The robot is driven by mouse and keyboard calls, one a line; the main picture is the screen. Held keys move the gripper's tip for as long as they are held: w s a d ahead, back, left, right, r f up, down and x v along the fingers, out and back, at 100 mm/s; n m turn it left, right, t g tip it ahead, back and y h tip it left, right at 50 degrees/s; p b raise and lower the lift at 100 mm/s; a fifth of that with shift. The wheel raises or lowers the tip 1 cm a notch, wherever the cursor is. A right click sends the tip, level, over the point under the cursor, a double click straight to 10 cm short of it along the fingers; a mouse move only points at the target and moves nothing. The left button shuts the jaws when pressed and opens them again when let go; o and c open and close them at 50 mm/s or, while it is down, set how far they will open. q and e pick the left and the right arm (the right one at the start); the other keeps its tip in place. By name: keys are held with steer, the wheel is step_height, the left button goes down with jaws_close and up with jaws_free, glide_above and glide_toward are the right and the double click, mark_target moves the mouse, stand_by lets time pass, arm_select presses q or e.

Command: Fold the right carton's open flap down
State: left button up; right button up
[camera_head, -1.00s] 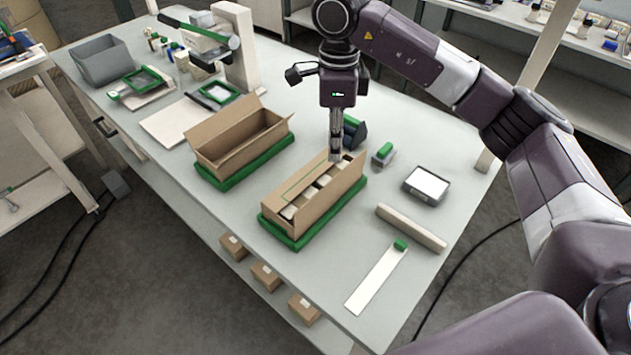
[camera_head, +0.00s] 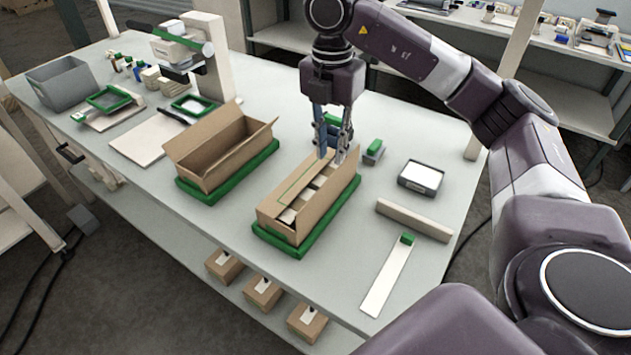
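The right carton (camera_head: 318,211) is an open brown box sitting in a green tray (camera_head: 275,239). Pale items (camera_head: 289,215) show in a row inside it. A brown flap (camera_head: 290,187) with a thin green line lies along its left side, over part of the opening; its exact tilt is hard to tell. My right gripper (camera_head: 331,156) points down at the carton's far end, its fingers apart, with nothing visible between them. Whether a fingertip touches the carton is unclear. My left gripper is out of view.
A second open carton (camera_head: 218,158) stands left in its own green tray (camera_head: 208,196). A blue object is partly hidden behind my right gripper. A scale-like box (camera_head: 420,177), a beige bar (camera_head: 413,221) and a white strip (camera_head: 388,280) lie to the right.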

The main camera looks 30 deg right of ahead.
mark_target(331, 176)
steer(key=shift+s+f+m, duration=0.1)
steer(key=shift+f+m, duration=0.25)
steer(key=shift+m, duration=0.05)
steer(key=shift+d+f, duration=0.15)
steer(key=shift+f, duration=3.45)
jaws_close()
